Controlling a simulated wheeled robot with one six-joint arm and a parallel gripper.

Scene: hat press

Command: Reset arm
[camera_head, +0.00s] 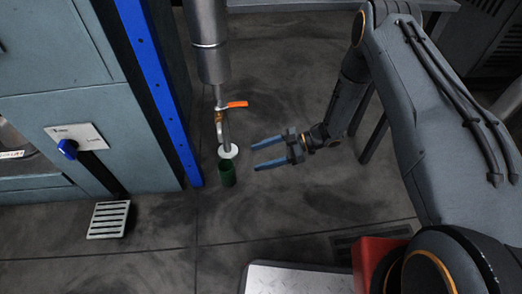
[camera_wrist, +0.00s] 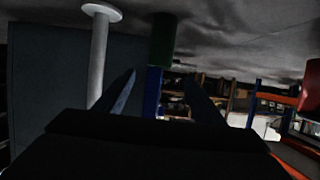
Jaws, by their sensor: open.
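My gripper (camera_head: 262,153) is open in the head view, with its two blue fingers pointing left and nothing visible between them. In the wrist view my gripper (camera_wrist: 160,75) also shows as two dark, spread fingers. The fingertips are a little right of a white disc (camera_head: 229,151) on a thin metal rod, apart from it in the picture. A dark green cylinder (camera_head: 227,174) shows just below the disc; whether they touch is unclear. In the wrist view, the white disc (camera_wrist: 102,11) and the green cylinder (camera_wrist: 162,40) appear at the top.
A thick metal pipe (camera_head: 207,40) with an orange-handled valve (camera_head: 236,105) stands above the disc. A blue post (camera_head: 150,75) and grey cabinet (camera_head: 50,50) with a blue knob (camera_head: 67,149) are at left.

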